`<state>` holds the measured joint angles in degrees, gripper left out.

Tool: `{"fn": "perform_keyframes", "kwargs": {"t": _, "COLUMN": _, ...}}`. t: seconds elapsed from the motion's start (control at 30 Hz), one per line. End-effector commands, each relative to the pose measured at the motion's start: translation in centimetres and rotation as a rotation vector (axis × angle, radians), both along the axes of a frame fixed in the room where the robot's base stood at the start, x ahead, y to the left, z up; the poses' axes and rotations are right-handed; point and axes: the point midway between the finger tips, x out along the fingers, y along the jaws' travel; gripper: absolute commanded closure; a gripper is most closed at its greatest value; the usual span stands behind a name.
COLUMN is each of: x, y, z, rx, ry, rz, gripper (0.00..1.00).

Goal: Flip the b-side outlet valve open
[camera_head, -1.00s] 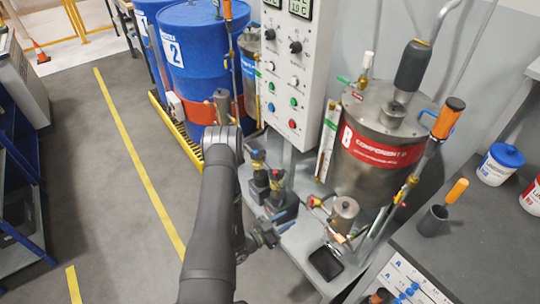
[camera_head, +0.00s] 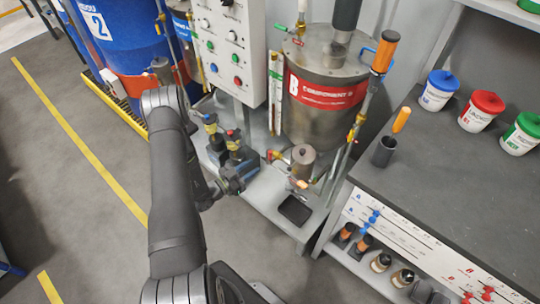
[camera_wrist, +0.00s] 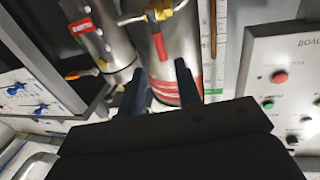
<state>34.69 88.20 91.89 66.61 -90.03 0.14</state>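The B tank (camera_head: 325,92), a steel drum with a red "COMPONENT B" band, stands on a grey cart in the head view. Near its base, a fitting with a red handle (camera_head: 270,156) leads toward a small steel canister (camera_head: 303,162); I cannot tell how far the handle is turned.
A black tray (camera_head: 295,210) lies on the cart's front. Dark pumps (camera_head: 238,150) with coloured tops stand close behind my gripper. A control box (camera_head: 228,45) rises above them. A workbench (camera_head: 440,170) with coloured tubs is at the right. Open floor (camera_head: 85,190) lies left.

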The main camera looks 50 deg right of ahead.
Motion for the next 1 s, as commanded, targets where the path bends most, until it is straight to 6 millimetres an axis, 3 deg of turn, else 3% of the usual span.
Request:
{"fn": "perform_keyframes", "kwargs": {"t": 0.3, "x": -1.3, "y": -6.1, "z": 0.0, "rx": -0.001, "ry": -0.002, "rz": -0.003, "gripper": 0.69}}
{"fn": "perform_keyframes", "kwargs": {"t": 0.5, "x": -1.8, "y": -8.7, "z": 0.0, "rx": -0.001, "ry": 0.0, "rz": -0.002, "gripper": 0.69}}
{"fn": "perform_keyframes", "kwargs": {"t": 0.9, "x": -1.9, "y": -9.5, "z": 0.0, "rx": 0.0, "ry": 0.001, "rz": 0.001, "gripper": 0.69}}
{"fn": "perform_keyframes", "kwargs": {"t": 0.93, "x": -1.9, "y": -9.5, "z": 0.0, "rx": 0.0, "ry": 0.001, "rz": 0.001, "gripper": 0.71}}
{"fn": "perform_keyframes", "kwargs": {"t": 1.0, "x": -1.9, "y": -9.5, "z": 0.0, "rx": 0.0, "ry": 0.001, "rz": 0.001, "gripper": 0.85}}
